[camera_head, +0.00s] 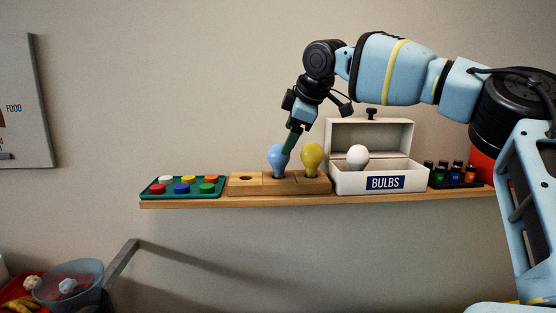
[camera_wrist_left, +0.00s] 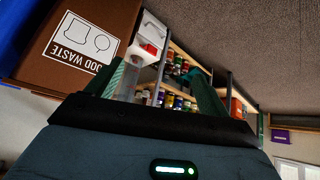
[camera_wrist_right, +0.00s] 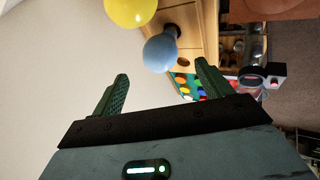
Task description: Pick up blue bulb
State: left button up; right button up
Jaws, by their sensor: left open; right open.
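The blue bulb (camera_head: 278,158) stands upright in the wooden holder (camera_head: 254,186) on the shelf, in the hole to the left of the yellow bulb (camera_head: 312,158). My right gripper (camera_head: 289,146) comes down from above right, with its fingertips at or just in front of the blue bulb's upper right. In the right wrist view the blue bulb (camera_wrist_right: 161,53) is beyond the open fingers (camera_wrist_right: 160,78), roughly between their tips, and nothing is held. My left gripper is outside the head view; in the left wrist view its fingers (camera_wrist_left: 165,78) are open with no bulb between them.
A white box labelled BULBS (camera_head: 350,180) with its lid raised holds a white bulb (camera_head: 357,157), right of the holder. A green tray (camera_head: 150,188) of coloured pieces is on the left. Small dark bottles (camera_head: 456,175) stand at the right. The holder's left hole is empty.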

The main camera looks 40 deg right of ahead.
aim_at(282, 168)
jog(key=x, duration=0.7)
pick_arm(q)
jog(key=shift+w+r, duration=0.5)
jog(key=shift+w, duration=0.3)
pick_arm(e)
jog(key=shift+s, duration=0.1)
pick_arm(q)
jog(key=shift+s, duration=0.1)
pick_arm(e)
jog(key=shift+c, duration=0.5)
jog(key=c, duration=0.8)
pick_arm(q)
jog(key=shift+s, duration=0.1)
pick_arm(e)
jog(key=shift+o, duration=0.2)
jog(key=shift+r, duration=0.1)
